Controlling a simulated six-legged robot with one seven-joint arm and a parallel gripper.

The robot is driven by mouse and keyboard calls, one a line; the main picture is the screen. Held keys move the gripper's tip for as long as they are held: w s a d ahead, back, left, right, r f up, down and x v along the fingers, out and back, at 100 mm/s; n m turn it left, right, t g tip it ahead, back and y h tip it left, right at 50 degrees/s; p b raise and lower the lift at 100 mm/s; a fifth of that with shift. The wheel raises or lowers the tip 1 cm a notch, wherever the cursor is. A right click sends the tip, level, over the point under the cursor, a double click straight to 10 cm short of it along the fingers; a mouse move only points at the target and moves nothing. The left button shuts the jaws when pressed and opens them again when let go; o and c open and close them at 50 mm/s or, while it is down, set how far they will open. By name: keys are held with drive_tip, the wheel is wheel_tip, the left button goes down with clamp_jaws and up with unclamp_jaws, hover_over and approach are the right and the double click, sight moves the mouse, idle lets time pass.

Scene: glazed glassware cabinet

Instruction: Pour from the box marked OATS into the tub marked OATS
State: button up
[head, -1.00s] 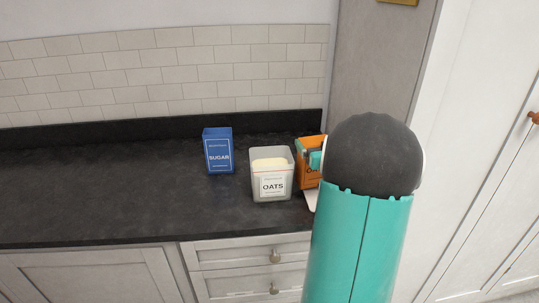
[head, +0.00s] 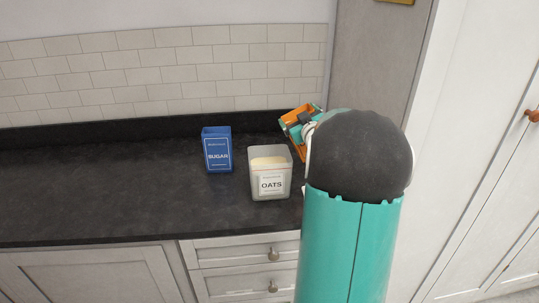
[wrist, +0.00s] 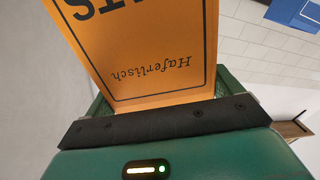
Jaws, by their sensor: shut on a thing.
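The orange box (head: 292,121) is tilted and held up behind and right of the tub in the head view. In the wrist view the orange box (wrist: 150,55) fills the middle, with upside-down letters ending in "TS" and the word "Hafertisch". My gripper (wrist: 160,88) is shut on it, with a green finger at each side. In the head view my gripper (head: 307,125) is partly hidden behind my arm. The tub marked OATS (head: 270,184) stands upright on the counter, with pale contents showing inside. The box's opening cannot be made out clearly.
A blue box marked SUGAR (head: 217,150) stands left of the tub; a blue box also shows in the wrist view (wrist: 290,12). The dark counter (head: 100,195) is clear to the left. A tiled wall (head: 150,75) is behind, and a tall panel (head: 375,60) stands at right.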

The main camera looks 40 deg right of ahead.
sight(288, 119)
drive_tip(key=shift+w+a+r+n, duration=0.25)
drive_tip(key=shift+w+a+n, duration=0.05)
drive_tip(key=shift+a+n, duration=0.4)
drive_tip(key=shift+w+a+r+n, duration=0.3)
drive_tip(key=shift+a+n, duration=0.25)
drive_tip(key=shift+n, duration=0.15)
drive_tip(key=shift+w+f, duration=0.1)
drive_tip(key=shift+f, duration=0.1)
drive_tip(key=shift+w+a+f+n, duration=0.1)
drive_tip(key=shift+a+f+n, duration=0.25)
drive_tip(key=shift+n, duration=0.45)
